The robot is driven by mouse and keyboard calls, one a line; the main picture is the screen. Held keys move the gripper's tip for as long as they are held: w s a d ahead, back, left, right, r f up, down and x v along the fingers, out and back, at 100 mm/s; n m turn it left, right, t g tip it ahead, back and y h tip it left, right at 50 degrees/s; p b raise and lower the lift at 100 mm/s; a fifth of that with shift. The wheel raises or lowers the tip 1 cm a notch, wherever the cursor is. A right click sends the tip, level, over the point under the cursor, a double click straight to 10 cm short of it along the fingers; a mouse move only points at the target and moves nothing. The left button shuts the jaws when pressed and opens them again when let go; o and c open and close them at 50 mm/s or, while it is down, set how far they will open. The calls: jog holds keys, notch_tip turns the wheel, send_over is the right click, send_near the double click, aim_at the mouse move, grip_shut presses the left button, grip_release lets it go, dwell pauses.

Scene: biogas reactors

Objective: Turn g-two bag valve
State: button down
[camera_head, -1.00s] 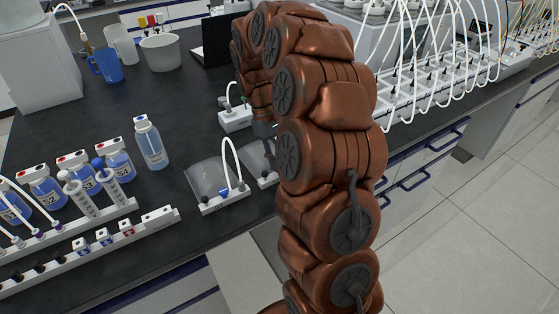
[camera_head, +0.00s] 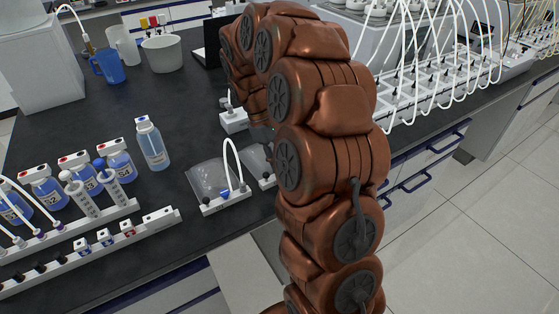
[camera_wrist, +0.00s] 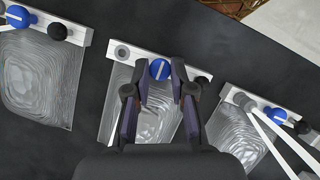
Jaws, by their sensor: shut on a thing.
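In the wrist view, a blue valve knob (camera_wrist: 159,69) sits on the white rail (camera_wrist: 196,76) of the middle clear bag (camera_wrist: 152,122). My gripper (camera_wrist: 160,66) has one finger on each side of this knob and is shut on it. A white line on the knob points roughly along the bag. No label that names the g-two bag can be read. In the head view, my arm hides the gripper and the knob; part of a clear bag (camera_head: 256,158) shows beside the arm.
In the wrist view, another bag (camera_wrist: 40,75) lies at left, and a bag (camera_wrist: 236,132) with white tubes (camera_wrist: 276,141) lies close at right. In the head view, the tubed bag (camera_head: 209,181) lies left of my arm. A blue-capped bottle (camera_head: 152,146) stands farther left.

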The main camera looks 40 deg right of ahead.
aim_at(266, 170)
jog(key=c, duration=1)
grip_release()
jog(key=shift+w+r, duration=0.1)
jog(key=shift+v, duration=5.85)
